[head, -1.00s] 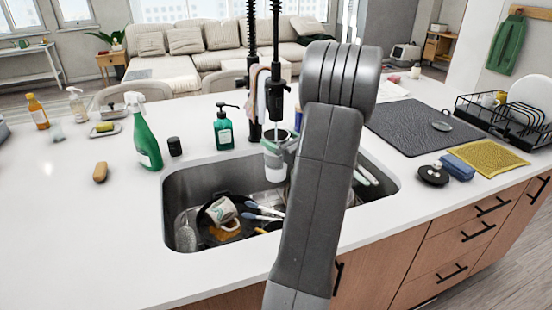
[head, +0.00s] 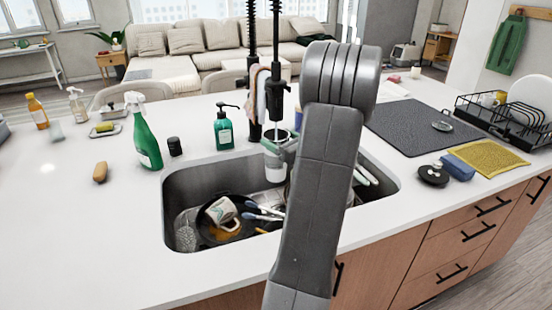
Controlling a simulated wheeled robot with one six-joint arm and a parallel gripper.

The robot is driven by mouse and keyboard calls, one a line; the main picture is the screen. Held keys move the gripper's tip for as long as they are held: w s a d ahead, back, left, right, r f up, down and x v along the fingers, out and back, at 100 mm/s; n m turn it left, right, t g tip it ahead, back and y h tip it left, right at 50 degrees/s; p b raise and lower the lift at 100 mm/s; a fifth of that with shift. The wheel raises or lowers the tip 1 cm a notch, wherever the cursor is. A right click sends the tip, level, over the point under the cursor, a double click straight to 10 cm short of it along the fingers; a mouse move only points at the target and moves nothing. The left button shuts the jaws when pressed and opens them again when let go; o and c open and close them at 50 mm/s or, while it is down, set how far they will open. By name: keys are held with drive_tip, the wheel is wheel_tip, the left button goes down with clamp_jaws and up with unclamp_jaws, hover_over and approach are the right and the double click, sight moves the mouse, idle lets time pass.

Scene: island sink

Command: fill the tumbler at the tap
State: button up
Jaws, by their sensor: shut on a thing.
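The tumbler (head: 275,172) is upright under the black tap (head: 276,60), over the back of the sink. Its pale lower part shows below my gripper, and a dark round opening shows above. My gripper (head: 277,149) is shut on the tumbler's side, with pale green finger parts visible; my arm hides the rest of it. The tap's spout end is just above the tumbler's opening.
The sink (head: 177,187) holds a dark pan with a mug (head: 221,211) and several brushes (head: 262,212). A soap bottle (head: 224,128) and a green spray bottle (head: 146,140) stand behind left. A dish rack (head: 510,120) is at right. The front left counter is clear.

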idle(0.3)
drive_tip(key=s+d, duration=0.3)
drive_tip(key=s, duration=0.6)
drive_tip(key=shift+s+b, duration=0.25)
drive_tip(key=shift+b, duration=0.2)
drive_tip(key=shift+d, duration=0.1)
drive_tip(key=shift+r, duration=0.15)
